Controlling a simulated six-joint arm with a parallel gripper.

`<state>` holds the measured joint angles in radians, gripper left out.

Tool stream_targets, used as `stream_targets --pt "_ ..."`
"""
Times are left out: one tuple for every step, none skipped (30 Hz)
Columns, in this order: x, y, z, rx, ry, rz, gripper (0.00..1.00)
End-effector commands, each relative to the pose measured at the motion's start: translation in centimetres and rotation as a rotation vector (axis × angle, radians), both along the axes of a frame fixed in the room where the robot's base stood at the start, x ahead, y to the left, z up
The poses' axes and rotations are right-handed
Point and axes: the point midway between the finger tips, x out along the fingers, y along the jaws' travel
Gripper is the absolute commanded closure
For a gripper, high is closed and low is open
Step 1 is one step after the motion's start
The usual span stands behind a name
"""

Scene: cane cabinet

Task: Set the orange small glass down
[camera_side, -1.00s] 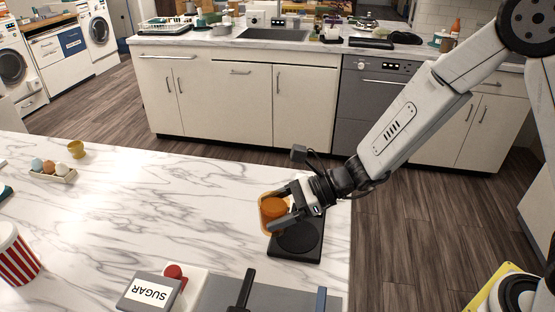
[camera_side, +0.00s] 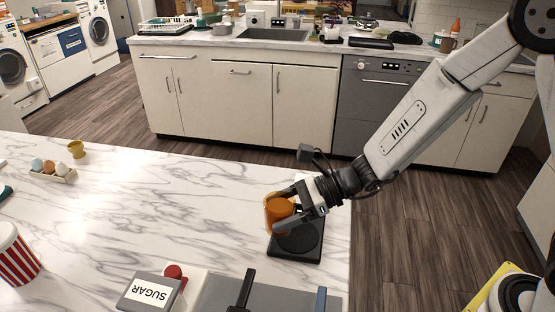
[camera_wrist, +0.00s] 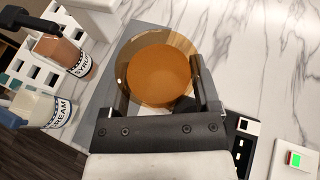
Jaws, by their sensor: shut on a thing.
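The orange small glass (camera_side: 279,214) is amber and see-through, with orange contents. My gripper (camera_side: 283,212) is shut on it, one finger on each side. The wrist view looks down into the glass (camera_wrist: 158,78), held between the two dark fingers of my gripper (camera_wrist: 163,92). In the side view, the glass overlaps the far left part of a black square pad with a round plate (camera_side: 297,241). Whether its base touches a surface is hard to tell, as the fingers cover part of it.
A white marble counter (camera_side: 190,200) has free room left of the glass. A sugar box (camera_side: 150,292), red-striped cup (camera_side: 14,258), egg tray (camera_side: 53,172) and yellow cup (camera_side: 76,150) stand on it. The wrist view shows a syrup bottle (camera_wrist: 66,58) and cream bottle (camera_wrist: 40,112).

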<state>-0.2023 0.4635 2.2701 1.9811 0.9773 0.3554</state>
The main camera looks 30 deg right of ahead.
Motion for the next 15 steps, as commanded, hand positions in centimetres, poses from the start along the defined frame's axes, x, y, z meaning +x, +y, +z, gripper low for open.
stream_targets --pt "0.0 0.0 0.1 0.001 -0.002 0.0 0.98" --pt "0.0 0.0 0.1 0.001 -0.002 0.0 0.98" --pt "0.0 0.0 0.1 0.001 -0.002 0.0 0.98" --pt "0.0 0.0 0.1 0.001 -0.002 0.0 0.98" --pt "0.0 0.0 0.1 0.001 -0.002 0.0 0.98" --pt "0.0 0.0 0.0 0.001 -0.001 0.0 0.98" --pt "0.1 0.0 0.0 0.0 -0.002 0.0 0.98" --pt "0.1 -0.1 0.0 0.001 -0.001 -0.001 0.98" --pt "0.1 -0.1 0.0 0.001 -0.001 -0.001 0.98" --pt "0.2 -0.2 0.0 0.001 -0.001 -0.001 0.98" --pt "0.3 -0.4 -0.1 0.001 -0.001 -0.002 0.98" --pt "0.4 -0.6 -0.2 0.002 -0.001 -0.003 0.98" --pt "0.6 -0.8 -0.2 0.002 -0.001 -0.004 0.98" --pt "0.7 -1.0 -0.3 0.001 -0.001 -0.004 0.98" --pt "0.9 -1.3 -0.4 0.001 -0.001 -0.003 0.98"
